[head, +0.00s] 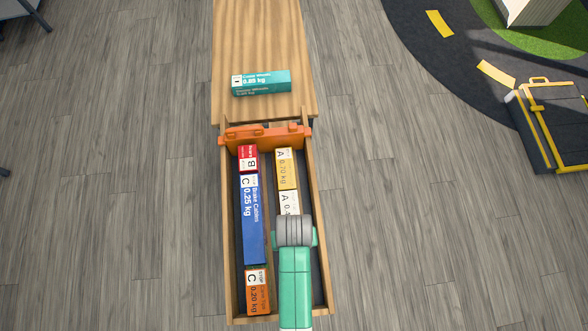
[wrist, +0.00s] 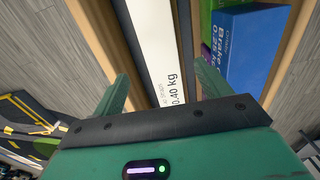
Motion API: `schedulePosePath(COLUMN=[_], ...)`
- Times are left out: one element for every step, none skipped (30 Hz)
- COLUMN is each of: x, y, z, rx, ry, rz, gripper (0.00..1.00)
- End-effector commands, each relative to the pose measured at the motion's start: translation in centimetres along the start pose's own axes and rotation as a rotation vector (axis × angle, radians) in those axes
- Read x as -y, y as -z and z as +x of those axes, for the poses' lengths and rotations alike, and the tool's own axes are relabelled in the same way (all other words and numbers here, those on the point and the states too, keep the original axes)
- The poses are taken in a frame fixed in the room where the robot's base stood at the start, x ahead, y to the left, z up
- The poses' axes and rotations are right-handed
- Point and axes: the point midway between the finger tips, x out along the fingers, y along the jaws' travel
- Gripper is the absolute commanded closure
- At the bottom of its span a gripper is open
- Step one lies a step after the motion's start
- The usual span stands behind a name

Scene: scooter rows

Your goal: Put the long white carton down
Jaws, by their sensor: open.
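The long white carton (head: 289,202) lies in the right-hand row of the wooden box (head: 228,230), lengthwise, below the yellow carton (head: 287,170). My gripper and arm hide most of it in the head view. In the wrist view the white carton (wrist: 157,45) shows its 0.40 kg label between my fingers. My gripper (head: 295,236) is over the lower part of that row. Its two fingers (wrist: 163,82) are spread apart, one on each side of the carton.
The left row holds a red carton (head: 248,158), a long blue carton (head: 252,220) and an orange carton (head: 257,292). An orange bar (head: 265,134) crosses the box's far end. Beyond, a teal carton (head: 261,83) lies on a wooden board (head: 260,35) with bare room around it.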

Motion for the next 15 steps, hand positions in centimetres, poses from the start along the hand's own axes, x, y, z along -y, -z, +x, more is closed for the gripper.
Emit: schedulePosePath(x=[0.0,0.0,0.0,0.0,0.0,0.0,0.0,0.0,0.0,0.0,0.0,0.0,0.0,0.0,0.0], y=[0.0,0.0,0.0,0.0,0.0,0.0,0.0,0.0,0.0,0.0,0.0,0.0,0.0,0.0,0.0], z=[-0.9,-1.3,-1.6,-1.8,-2.0,-2.1,-2.1,-2.1,-2.1,-2.1,-2.1,-2.1,-2.1,-2.1,-2.1], rx=[-0.001,-0.001,0.000,0.000,0.000,0.000,0.000,0.001,0.001,0.001,0.001,0.001,0.001,0.001,0.001], ry=[0.000,0.000,0.000,0.000,0.000,0.000,0.000,0.000,0.000,0.000,0.000,0.000,0.000,0.000,0.000], rz=[0.000,0.000,0.000,0.000,0.000,0.000,0.000,0.000,0.000,0.000,0.000,0.000,0.000,0.000,0.000], gripper=[0.24,0.24,0.24,0.24,0.24,0.24,0.24,0.24,0.24,0.24,0.24,0.24,0.24,0.24,0.24])
